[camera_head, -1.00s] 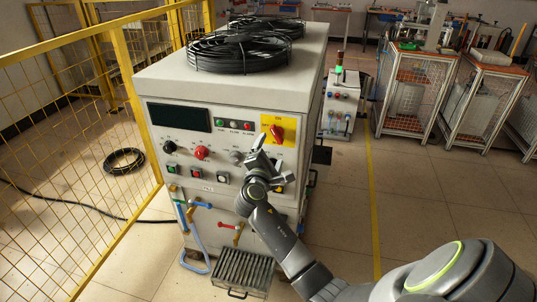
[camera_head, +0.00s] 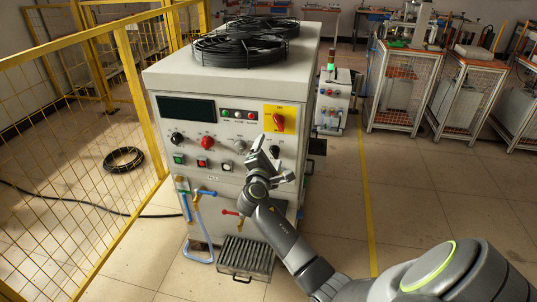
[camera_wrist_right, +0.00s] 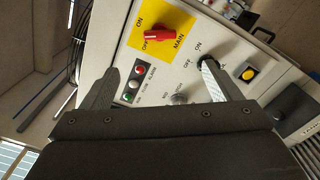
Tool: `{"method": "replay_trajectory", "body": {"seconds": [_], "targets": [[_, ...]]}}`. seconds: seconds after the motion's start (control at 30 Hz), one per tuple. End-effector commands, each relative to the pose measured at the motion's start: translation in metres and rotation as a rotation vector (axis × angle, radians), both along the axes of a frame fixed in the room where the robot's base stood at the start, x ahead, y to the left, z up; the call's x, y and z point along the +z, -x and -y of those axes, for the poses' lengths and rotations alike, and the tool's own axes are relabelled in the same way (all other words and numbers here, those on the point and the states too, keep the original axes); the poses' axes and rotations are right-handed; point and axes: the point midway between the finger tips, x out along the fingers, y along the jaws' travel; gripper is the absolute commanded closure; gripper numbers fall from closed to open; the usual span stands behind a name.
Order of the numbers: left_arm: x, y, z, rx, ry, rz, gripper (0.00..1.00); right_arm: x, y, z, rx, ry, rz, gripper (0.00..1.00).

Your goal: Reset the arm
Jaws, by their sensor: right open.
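My right gripper (camera_head: 272,163) is open and empty in front of the induction heater cabinet (camera_head: 235,80). It is level with the lower row of controls, right of the green, red and white buttons. In the right wrist view its two fingers (camera_wrist_right: 160,85) stand apart with the panel between and beyond them. The red main switch (camera_head: 278,122) on its yellow plate is above the gripper; it also shows in the right wrist view (camera_wrist_right: 158,34). Whether a finger touches the panel, I cannot tell. My left gripper is not in view.
A yellow mesh fence (camera_head: 70,140) stands on the left. Open floor (camera_head: 415,200) lies to the right.

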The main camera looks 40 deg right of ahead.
Motion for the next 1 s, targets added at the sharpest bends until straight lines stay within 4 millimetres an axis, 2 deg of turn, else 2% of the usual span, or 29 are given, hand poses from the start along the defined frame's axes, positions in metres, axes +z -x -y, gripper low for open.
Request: {"method": "replay_trajectory", "body": {"seconds": [0.53,0.63,0.67,0.77,0.87,0.9,0.97,1.0], "targets": [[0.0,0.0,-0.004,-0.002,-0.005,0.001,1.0,-0.001,0.0,0.0,0.0,-0.001,-0.001,0.16],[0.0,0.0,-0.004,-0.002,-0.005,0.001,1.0,-0.016,0.001,0.0,0.01,-0.026,-0.018,0.16],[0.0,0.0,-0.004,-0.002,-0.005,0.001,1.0,-0.026,0.002,0.0,0.017,-0.043,-0.028,0.16],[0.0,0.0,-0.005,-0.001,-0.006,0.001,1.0,-0.077,0.009,-0.001,0.044,-0.14,-0.073,0.16],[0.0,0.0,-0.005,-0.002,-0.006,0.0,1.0,-0.148,0.027,-0.005,0.068,-0.289,-0.131,0.16],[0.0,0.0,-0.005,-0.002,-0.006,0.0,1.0,-0.178,0.037,-0.008,0.072,-0.358,-0.153,0.16],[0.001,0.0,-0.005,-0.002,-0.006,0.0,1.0,-0.22,0.055,-0.012,0.068,-0.461,-0.18,0.16],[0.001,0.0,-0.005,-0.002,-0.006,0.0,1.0,-0.247,0.07,-0.015,0.06,-0.53,-0.197,0.16]]}}
